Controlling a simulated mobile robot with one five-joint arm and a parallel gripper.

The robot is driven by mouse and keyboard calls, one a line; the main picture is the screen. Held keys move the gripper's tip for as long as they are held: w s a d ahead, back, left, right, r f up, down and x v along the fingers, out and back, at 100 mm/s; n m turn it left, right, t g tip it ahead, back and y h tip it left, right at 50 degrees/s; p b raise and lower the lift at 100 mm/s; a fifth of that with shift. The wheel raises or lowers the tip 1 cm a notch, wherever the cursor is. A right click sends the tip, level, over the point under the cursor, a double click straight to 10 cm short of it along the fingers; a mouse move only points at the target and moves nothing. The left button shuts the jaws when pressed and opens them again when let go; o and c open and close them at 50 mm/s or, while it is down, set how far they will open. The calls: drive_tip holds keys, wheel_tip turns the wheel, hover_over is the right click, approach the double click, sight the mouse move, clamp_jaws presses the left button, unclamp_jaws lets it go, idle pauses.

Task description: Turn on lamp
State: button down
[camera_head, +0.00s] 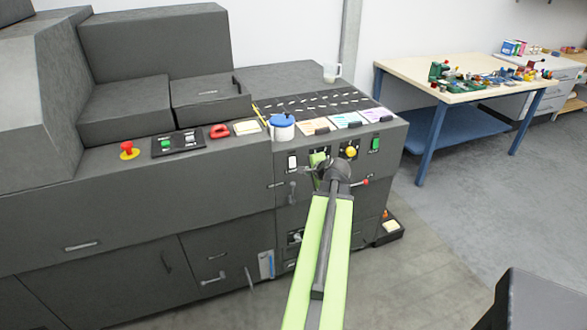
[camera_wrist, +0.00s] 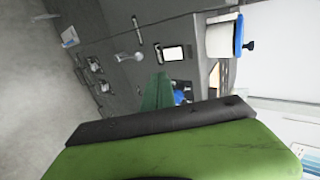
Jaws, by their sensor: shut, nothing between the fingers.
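No lamp can be told for certain. On the dark machine's front panel are a white rocker switch (camera_head: 292,162), a round yellow knob or light (camera_head: 351,152) and a green switch (camera_head: 375,144). My gripper (camera_head: 318,160) is in front of this panel, between the white switch and the yellow part, partly hidden by my wrist. In the wrist view the green fingers of my gripper (camera_wrist: 160,88) are shut and empty, pointing at the panel. The white switch (camera_wrist: 173,52) shows just beyond them, with a small blue part behind the fingertips. Contact with the panel cannot be told.
A white tub with a blue lid (camera_head: 282,128) stands on the machine (camera_head: 90,230), beside coloured cards. A red stop button (camera_head: 129,148) is further left. A clear mug (camera_head: 331,73) stands at the back.

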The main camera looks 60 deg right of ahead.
drive_tip(key=b, duration=0.7)
approach(292, 166)
wheel_tip(292, 166, down, 4)
drive_tip(key=d, duration=0.1)
drive_tip(key=w+d, duration=0.1)
drive_tip(key=w, duration=0.2)
drive_tip(key=shift+d+r+p, duration=0.2)
drive_tip(key=shift+d+p, duration=0.2)
drive_tip(key=shift+w+d, duration=0.3)
drive_tip(key=shift+w, duration=0.25)
